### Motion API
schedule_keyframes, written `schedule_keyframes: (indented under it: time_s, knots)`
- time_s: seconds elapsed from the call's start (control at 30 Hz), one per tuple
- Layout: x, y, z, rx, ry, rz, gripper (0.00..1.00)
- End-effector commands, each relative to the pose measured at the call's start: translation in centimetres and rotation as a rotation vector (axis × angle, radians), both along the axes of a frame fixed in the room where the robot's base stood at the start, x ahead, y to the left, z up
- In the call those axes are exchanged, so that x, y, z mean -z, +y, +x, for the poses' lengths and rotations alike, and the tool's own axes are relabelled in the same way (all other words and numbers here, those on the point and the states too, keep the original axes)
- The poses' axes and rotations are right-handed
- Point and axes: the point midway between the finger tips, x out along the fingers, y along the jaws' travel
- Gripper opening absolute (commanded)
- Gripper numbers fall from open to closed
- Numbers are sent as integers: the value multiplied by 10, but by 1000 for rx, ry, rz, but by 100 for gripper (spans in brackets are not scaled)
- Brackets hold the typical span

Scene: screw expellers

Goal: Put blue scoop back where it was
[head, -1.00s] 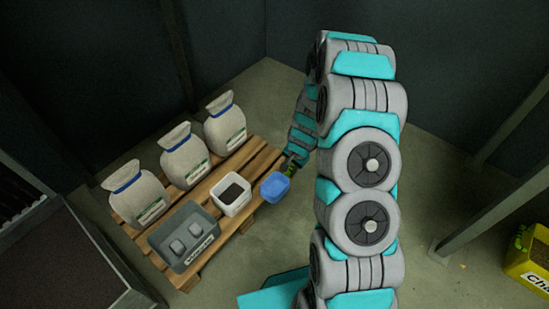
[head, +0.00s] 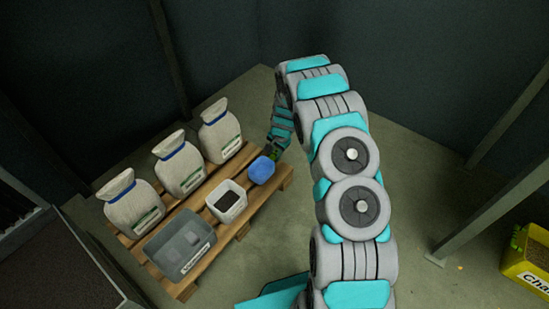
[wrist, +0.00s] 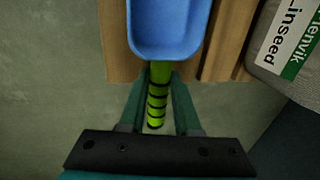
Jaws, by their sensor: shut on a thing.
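The blue scoop (head: 261,170) is at the right end of the wooden pallet, seen in the head view just right of a white tub with dark contents (head: 226,201). In the wrist view the scoop's blue bowl (wrist: 168,25) points away from me, over or on pallet planks. Its green banded handle (wrist: 158,95) lies between the fingers of my gripper (wrist: 159,100), which is shut on it. In the head view my gripper (head: 274,156) is small and partly hidden by the scoop and my arm. I cannot tell whether the scoop touches the pallet.
The pallet (head: 270,192) also holds several white sacks (head: 180,165) along its back and a grey labelled bin (head: 180,248) at front left. A dark-topped container (head: 60,265) stands at left. A yellow box (head: 528,262) is far right. Floor right of the pallet is clear.

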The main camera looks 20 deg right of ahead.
Motion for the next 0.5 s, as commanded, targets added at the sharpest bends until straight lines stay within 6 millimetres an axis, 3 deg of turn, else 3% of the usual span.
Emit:
schedule_keyframes:
  time_s: [0.13, 0.5]
  knots:
    - [20, 0, -1, 1, 2, 1, 0]
    - [24, 0, 0, 0, -1, 1, 0]
